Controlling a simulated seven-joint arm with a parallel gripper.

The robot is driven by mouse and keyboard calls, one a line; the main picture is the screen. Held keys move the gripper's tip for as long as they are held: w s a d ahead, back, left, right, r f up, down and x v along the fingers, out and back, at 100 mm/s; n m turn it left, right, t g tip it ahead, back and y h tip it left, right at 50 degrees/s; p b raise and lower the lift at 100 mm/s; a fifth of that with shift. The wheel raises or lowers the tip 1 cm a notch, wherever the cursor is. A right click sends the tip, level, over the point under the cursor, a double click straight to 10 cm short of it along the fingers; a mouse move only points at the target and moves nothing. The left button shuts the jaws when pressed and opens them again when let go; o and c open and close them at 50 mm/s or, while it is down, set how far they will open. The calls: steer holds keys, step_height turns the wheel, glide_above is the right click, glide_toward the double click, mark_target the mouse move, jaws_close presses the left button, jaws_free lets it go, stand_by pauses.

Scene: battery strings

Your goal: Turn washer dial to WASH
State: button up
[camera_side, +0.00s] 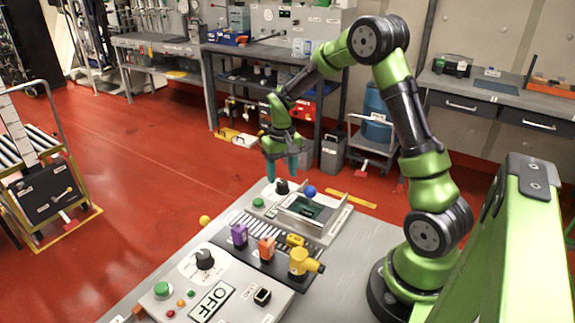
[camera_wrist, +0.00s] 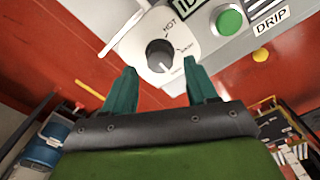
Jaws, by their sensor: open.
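The dial knob (camera_wrist: 159,54) is black and sits on a round white plate, between and beyond my fingertips in the wrist view. The plate's label HOT is readable; a smaller label (camera_wrist: 187,50) at its right is too blurred to read surely. The knob's pointer direction is hard to tell. In the side view the dial (camera_side: 282,187) stands on the far end of the bench, just below my gripper (camera_side: 281,170). My gripper is open and empty, its teal fingers (camera_wrist: 160,76) pointing down toward the dial, apparently not touching it.
A green button (camera_side: 258,202) and a blue ball (camera_side: 310,191) are near the dial. Purple (camera_side: 239,234), orange (camera_side: 267,248) and yellow (camera_side: 300,262) parts stand mid-bench.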

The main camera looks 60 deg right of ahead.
mark_target(282, 182)
steer(key=shift+f, duration=1.55)
steer(key=shift+c, duration=0.3)
steer(key=c, duration=0.8)
steer(key=n, duration=0.5)
steer(key=shift+n, duration=0.4)
steer(key=n, duration=0.5)
steer(key=shift+n, duration=0.6)
steer(key=o, duration=0.9)
steer(key=shift+c, duration=0.2)
